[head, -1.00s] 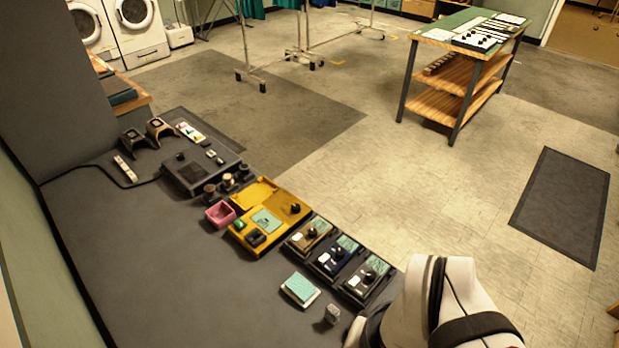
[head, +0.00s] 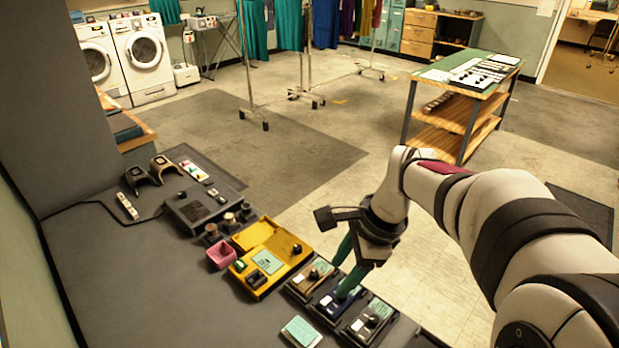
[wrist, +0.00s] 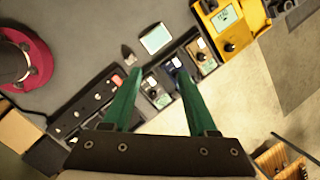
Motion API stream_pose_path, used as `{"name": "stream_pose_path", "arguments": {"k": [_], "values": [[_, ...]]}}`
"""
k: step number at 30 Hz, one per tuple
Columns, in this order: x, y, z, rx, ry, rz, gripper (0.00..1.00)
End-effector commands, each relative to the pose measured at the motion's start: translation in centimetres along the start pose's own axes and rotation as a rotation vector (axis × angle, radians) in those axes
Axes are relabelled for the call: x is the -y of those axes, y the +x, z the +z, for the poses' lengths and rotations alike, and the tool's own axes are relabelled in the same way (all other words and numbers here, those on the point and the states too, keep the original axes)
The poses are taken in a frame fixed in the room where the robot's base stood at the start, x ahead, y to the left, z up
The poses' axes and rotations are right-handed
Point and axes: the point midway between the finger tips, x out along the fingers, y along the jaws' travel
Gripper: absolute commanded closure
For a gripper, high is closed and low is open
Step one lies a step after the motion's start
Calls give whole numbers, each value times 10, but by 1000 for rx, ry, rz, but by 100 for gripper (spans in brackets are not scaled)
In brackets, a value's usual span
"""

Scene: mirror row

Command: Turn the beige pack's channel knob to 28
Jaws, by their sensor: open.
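The beige pack (head: 303,285) is the left one of three similar packs, beside the yellow case. It has a dark channel knob and a pale green screen; the knob's setting is too small to read. In the wrist view the beige pack (wrist: 204,62) lies right of and beyond my right fingertip. My gripper (head: 346,272) is open and empty, its green fingers pointing down over the row. It also shows in the wrist view (wrist: 160,74), its tips over the blue pack (head: 328,307) and the dark pack (head: 364,325). I cannot tell whether they touch anything.
The yellow case (head: 262,236) stands left of the packs, with a pink tub (head: 221,255) beyond it. A small pale-green-topped block (head: 301,331) lies in front. The grey tabletop (head: 150,290) is clear at left.

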Motion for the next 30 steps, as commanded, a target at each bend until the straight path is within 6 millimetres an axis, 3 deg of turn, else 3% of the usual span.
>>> {"name": "stream_pose_path", "arguments": {"k": [1, 3, 7, 11, 21, 24, 30], "values": [[34, 15, -12, 16, 156, -15, 42], [72, 32, -27, 40, 354, -44, 42], [107, 53, -43, 67, 553, -69, 42], [113, 70, -44, 71, 586, -72, 42], [120, 168, -39, 69, 583, -69, 42], [122, 189, -38, 69, 582, -71, 42], [124, 208, -37, 70, 582, -73, 42]]}}
